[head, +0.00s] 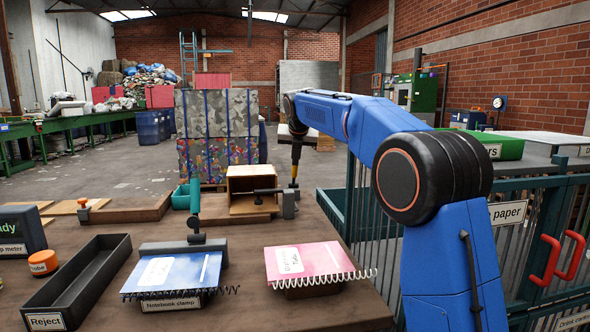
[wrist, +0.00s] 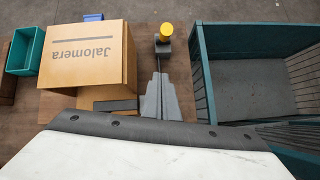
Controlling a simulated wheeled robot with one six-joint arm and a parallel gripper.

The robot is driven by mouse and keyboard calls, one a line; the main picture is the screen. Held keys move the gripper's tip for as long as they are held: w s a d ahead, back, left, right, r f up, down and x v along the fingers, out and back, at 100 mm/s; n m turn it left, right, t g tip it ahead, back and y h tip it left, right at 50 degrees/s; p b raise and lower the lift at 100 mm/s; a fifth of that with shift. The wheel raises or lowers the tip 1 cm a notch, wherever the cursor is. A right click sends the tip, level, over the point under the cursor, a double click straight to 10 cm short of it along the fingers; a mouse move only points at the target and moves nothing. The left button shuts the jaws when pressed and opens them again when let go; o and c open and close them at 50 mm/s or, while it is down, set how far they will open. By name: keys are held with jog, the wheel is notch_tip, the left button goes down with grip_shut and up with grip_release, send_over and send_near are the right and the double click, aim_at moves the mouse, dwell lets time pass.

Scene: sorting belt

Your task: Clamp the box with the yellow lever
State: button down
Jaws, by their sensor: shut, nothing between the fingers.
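The tan box (head: 241,180) stands at the table's far side, its open side facing the head camera. In the wrist view the box (wrist: 88,55) shows printed lettering, left of the lever. The yellow lever (wrist: 166,31) has a round yellow end on a dark base; the yellow also shows in the head view (head: 294,184). A dark clamp bar (head: 268,191) reaches from a grey block (head: 289,205) across the box's front right. Whether it presses the box I cannot tell. My gripper (wrist: 157,76) is shut and empty, pointing down close to the lever; contact is unclear.
A blue notebook (head: 178,272) lies under another clamp, and a pink notebook (head: 308,262) lies at right. A black reject tray (head: 78,284) is at left. A teal bin (wrist: 24,50) stands left of the box. A deep green crate (wrist: 250,80) stands close on the right.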

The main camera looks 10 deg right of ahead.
aim_at(294, 168)
jog(key=x, duration=0.3)
jog(key=w+r+x, duration=0.1)
jog(key=x, duration=0.6)
jog(key=shift+w+d, duration=0.2)
jog(key=shift+w, duration=0.4)
jog(key=shift+w+d+r, duration=0.15)
jog(key=shift+w+r, duration=0.2)
jog(key=shift+w, duration=0.25)
jog(key=shift+w+r, duration=0.1)
